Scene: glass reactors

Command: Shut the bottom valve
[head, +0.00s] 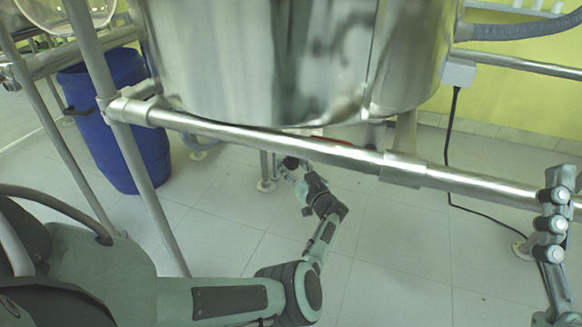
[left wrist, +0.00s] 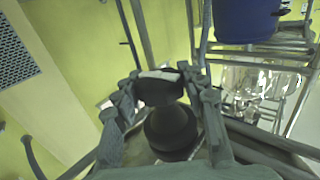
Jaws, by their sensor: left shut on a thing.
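The bottom valve is mostly hidden beneath the steel vessel (head: 290,60); a red piece (head: 330,140) and a small black part show under the vessel, behind the rail. My left arm reaches in under the rail, and its gripper (head: 288,168) is at that black part. In the left wrist view, the left gripper's fingers are on both sides of a black knob-like part (left wrist: 158,90), shut on it. It has a pale strip on top and a dark rounded part (left wrist: 171,130) beside it. My right gripper (head: 553,225) is at the right edge, away from the valve; its opening is unclear.
A steel rail (head: 270,143) crosses in front of the vessel, above my left forearm. Slanted frame posts (head: 120,140) stand at left. A blue barrel (head: 88,90) stands behind them. A black cable (head: 448,150) hangs at right. The tiled floor below is mostly clear.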

